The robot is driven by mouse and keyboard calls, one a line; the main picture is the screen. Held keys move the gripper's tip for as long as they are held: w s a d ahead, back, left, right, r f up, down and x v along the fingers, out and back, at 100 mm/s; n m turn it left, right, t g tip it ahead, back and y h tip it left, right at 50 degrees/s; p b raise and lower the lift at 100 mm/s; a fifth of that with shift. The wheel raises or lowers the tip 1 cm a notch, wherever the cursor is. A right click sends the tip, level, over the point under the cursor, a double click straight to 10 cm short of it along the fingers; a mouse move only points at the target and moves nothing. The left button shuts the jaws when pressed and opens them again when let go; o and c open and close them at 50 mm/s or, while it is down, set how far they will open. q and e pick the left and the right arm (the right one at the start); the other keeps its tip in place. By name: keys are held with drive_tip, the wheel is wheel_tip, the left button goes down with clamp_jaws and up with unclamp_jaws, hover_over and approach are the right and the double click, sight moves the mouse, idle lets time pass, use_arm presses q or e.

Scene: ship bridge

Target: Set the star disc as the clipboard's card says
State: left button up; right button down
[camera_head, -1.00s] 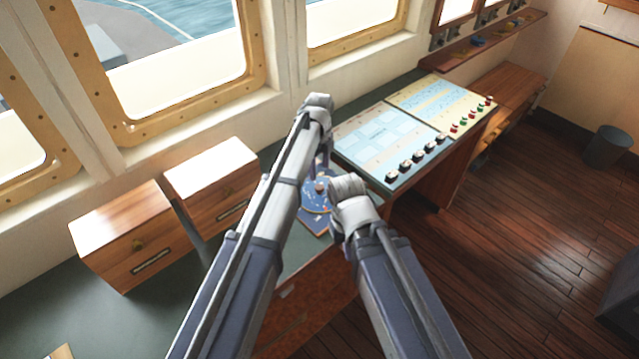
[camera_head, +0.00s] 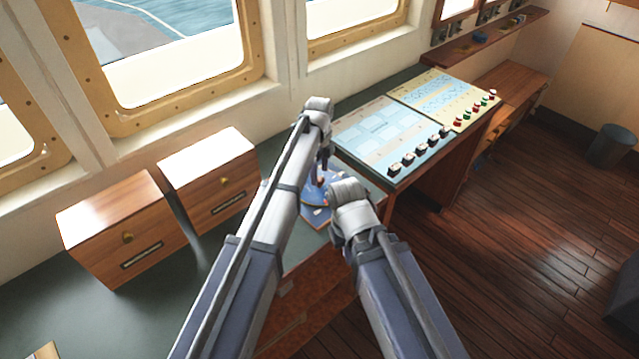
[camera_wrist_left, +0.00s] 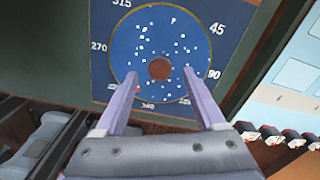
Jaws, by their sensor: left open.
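The star disc (camera_wrist_left: 172,28) is a round blue plate with white dots, a pale rim and a brown round knob (camera_wrist_left: 159,69) at its middle. It lies on a dark blue square board (camera_wrist_left: 104,80) with degree numbers around it, including 45, 270 and 315. A small red mark shows near the disc's lower left rim. My left gripper (camera_wrist_left: 160,80) is open, its fingers spread either side of the knob in the picture; I cannot tell their height above it. In the head view the disc (camera_head: 314,194) is partly hidden by my arms. No readable clipboard card shows.
Two wooden drawer boxes (camera_head: 122,229) (camera_head: 208,182) stand on the green desk left of my arms. A sloped console (camera_head: 385,135) with knobs and buttons is right of the disc. A pale, brown-edged item (camera_head: 45,350) is cut off at lower left.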

sight(320, 184)
use_arm(q)
wheel_tip(320, 184, down, 2)
drive_tip(key=shift+f+b, duration=0.25)
drive_tip(key=shift+b, duration=0.45)
drive_tip(key=shift+r, duration=0.1)
clamp_jaws()
idle(0.8)
